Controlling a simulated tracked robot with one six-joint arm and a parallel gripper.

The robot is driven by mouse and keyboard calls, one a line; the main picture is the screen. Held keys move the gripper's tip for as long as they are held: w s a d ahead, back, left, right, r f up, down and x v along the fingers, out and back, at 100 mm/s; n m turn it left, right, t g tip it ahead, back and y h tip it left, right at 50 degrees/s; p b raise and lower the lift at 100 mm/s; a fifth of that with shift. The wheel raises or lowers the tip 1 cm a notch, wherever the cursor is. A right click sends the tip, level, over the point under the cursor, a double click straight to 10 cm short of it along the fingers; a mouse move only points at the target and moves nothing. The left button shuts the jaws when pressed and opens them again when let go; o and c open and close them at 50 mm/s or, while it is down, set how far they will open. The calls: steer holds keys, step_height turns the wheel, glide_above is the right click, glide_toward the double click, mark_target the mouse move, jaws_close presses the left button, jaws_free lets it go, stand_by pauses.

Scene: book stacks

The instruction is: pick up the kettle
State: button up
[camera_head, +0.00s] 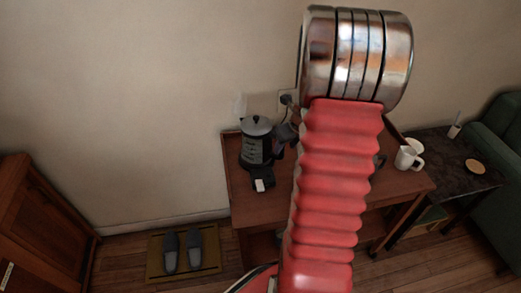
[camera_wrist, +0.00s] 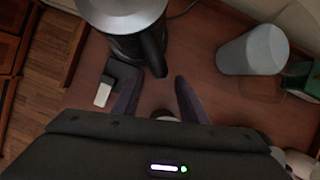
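The kettle (camera_head: 257,151), with a silver lid and a dark body, stands upright on the brown wooden table near the wall. In the wrist view the kettle (camera_wrist: 122,14) is at the top left, seen from above, with its black handle pointing down toward my fingers. My gripper (camera_wrist: 157,88) is open, with its two dark fingers apart and nothing visible between them. The fingertips are just short of the handle; I cannot tell whether they touch it. In the head view my red arm hides much of the gripper area.
A small black item with a white part (camera_wrist: 103,94) lies left of my fingers. A grey cylinder (camera_wrist: 254,52) stands to the right. A white mug (camera_head: 407,158) is at the table's right. A dark side table (camera_head: 450,170) and green armchair (camera_head: 503,190) stand beyond.

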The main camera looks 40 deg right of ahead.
steer(key=shift+x, duration=2.55)
steer(key=shift+w, duration=0.15)
jaws_close()
steer(key=shift+r, duration=0.1)
